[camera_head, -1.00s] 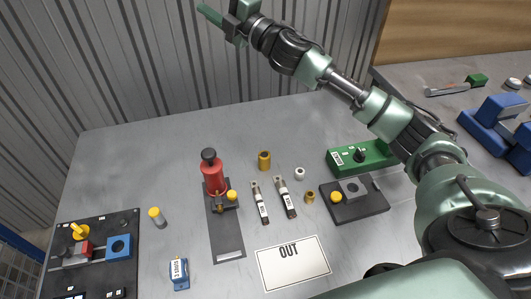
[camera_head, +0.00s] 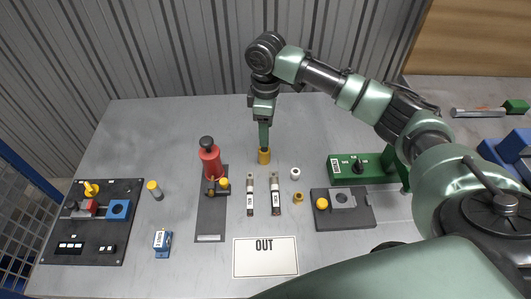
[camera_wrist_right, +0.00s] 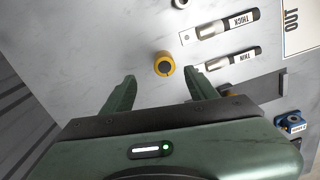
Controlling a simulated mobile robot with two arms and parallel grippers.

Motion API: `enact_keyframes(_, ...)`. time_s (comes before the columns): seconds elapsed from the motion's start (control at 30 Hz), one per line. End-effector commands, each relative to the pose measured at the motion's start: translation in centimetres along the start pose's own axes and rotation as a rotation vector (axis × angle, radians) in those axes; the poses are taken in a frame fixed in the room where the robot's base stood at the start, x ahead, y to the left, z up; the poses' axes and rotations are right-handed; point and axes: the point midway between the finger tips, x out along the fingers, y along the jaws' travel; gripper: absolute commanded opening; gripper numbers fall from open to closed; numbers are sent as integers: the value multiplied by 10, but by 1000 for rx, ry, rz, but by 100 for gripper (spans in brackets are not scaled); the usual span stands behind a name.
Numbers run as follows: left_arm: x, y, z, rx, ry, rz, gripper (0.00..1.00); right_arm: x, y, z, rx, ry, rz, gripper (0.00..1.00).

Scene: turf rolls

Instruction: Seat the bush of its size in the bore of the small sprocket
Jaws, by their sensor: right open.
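A larger brass bush (camera_head: 264,157) stands on the bench, and a smaller brass bush (camera_head: 298,198) and a white bush (camera_head: 295,174) stand to its right. My right gripper (camera_head: 264,146) points down over the larger brass bush. In the right wrist view its fingers are apart and empty, and that bush (camera_wrist_right: 164,64) shows just beyond the gap between the fingertips. I cannot make out a toothed sprocket. A grey block with a round bore (camera_head: 343,199) sits on a dark plate at right, and a blue block with a bore (camera_head: 118,209) sits at left. My left gripper is out of view.
Two labelled gauges (camera_head: 250,197) lie mid-bench; the wrist view reads THICK and THIN. A red press (camera_head: 209,162) stands left of them. An OUT card (camera_head: 265,257) lies in front. The back left of the bench is clear.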

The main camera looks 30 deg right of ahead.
Motion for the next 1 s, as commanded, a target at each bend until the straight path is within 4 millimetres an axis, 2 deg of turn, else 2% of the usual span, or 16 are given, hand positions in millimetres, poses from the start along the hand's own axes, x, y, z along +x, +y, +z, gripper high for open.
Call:
enact_keyframes(0.5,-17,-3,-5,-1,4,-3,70,65,-8,-4,1,0,2,58)
enact_keyframes(0.8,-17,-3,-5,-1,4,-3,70,71,-7,-4,1,2,5,58)
enact_keyframes(1.0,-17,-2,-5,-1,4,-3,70,71,-7,-4,1,2,5,3)
